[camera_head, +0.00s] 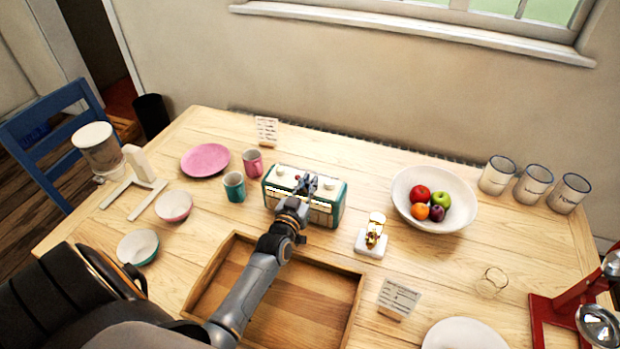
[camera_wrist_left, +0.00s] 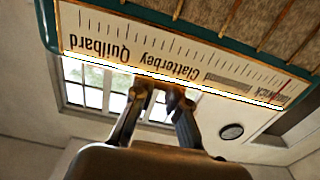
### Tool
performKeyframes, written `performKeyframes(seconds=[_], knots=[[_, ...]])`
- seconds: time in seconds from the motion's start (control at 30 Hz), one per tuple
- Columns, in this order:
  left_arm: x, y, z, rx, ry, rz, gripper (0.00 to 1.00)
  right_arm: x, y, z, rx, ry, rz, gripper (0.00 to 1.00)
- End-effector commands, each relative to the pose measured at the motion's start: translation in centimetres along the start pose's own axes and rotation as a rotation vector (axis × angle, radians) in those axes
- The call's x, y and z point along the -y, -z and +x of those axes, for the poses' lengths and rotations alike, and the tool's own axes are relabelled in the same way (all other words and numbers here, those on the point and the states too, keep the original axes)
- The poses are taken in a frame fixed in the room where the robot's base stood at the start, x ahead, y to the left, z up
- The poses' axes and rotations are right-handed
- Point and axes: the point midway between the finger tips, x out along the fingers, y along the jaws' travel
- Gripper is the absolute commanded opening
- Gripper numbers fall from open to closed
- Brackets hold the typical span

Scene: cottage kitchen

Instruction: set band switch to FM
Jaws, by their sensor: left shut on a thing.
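The radio (camera_head: 337,207), teal with a cream front and top, stands upright on the table just behind the wooden tray. Pale knobs show on its top, with a small red spot between them beside my gripper. My left gripper (camera_head: 306,184) reaches over the front of the radio to the middle of its top. It is shut on the band switch, which the fingers hide. In the left wrist view the radio's dial (camera_wrist_left: 205,62) appears upside down, with printed names and a red pointer, and my left fingers (camera_wrist_left: 160,88) are close together at its edge. The switch's setting cannot be read. My right gripper is out of view.
A wooden tray (camera_head: 207,287) lies in front of the radio. Teal (camera_head: 234,187) and pink (camera_head: 253,163) mugs stand left of it. A brass object on a white base (camera_head: 370,243) and a fruit bowl (camera_head: 405,190) are to the right.

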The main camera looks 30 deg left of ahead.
Motion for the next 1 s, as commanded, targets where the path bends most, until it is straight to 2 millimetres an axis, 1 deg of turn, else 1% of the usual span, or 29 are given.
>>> performKeyframes(seconds=[0.07, 0.1, 0.13, 0.4, 0.53, 0.67, 0.9, 1.0], knots=[[0.0, -0.1, 0.0, 0.001, 0.000, 0.000, 0.00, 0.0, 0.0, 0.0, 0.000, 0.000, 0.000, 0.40], [0.0, -0.1, 0.0, 0.001, 0.000, 0.000, 0.21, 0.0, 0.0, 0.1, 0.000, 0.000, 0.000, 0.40], [0.0, -0.1, 0.0, 0.001, 0.000, 0.000, 0.25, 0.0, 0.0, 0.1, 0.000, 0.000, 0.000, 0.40], [0.0, -0.1, 0.0, 0.001, 0.000, 0.000, 0.25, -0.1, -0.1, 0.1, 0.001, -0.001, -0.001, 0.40], [0.0, -0.1, -0.7, 0.001, 0.000, 0.000, 0.25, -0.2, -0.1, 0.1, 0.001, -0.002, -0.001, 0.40], [0.0, -0.2, -2.8, 0.003, 0.000, 0.001, 0.25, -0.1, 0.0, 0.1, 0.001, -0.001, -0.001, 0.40], [0.1, -0.2, -8.0, 0.004, 0.001, 0.000, 0.25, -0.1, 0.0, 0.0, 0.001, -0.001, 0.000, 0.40], [0.0, -0.1, -9.7, 0.003, 0.001, 0.000, 0.25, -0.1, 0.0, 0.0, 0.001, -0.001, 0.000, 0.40]])
